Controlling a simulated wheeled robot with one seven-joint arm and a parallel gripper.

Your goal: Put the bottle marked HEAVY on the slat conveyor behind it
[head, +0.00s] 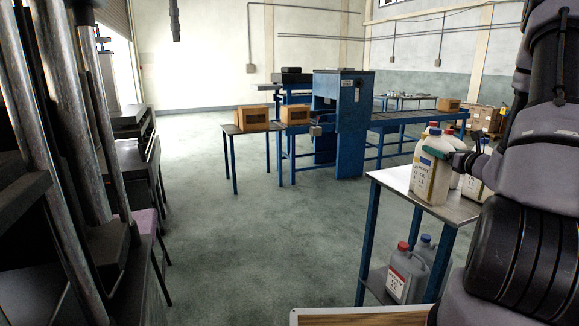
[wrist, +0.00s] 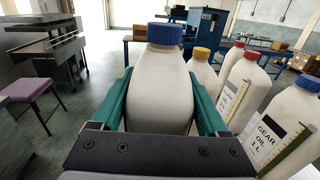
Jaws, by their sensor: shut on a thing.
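A cream bottle with a blue cap (head: 428,178) is upright over the steel-topped table at the right of the head view. I cannot tell whether its base touches the top. Its label is too small to read surely, so I cannot confirm the HEAVY mark. In the wrist view the same bottle (wrist: 157,72) stands between the green fingers of my gripper (wrist: 160,88), which is shut on it. My gripper (head: 463,160) is partly hidden behind it in the head view. The blue-framed conveyor (head: 395,121) runs across the back, through a blue machine.
Several similar bottles stand close to the right, one yellow-capped (wrist: 203,68) and one red-capped (wrist: 245,80). Grey bottles (head: 405,275) are on the table's lower shelf. Cardboard boxes (head: 253,118) sit by the conveyor's left end. Open floor (head: 270,230) lies between table and conveyor.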

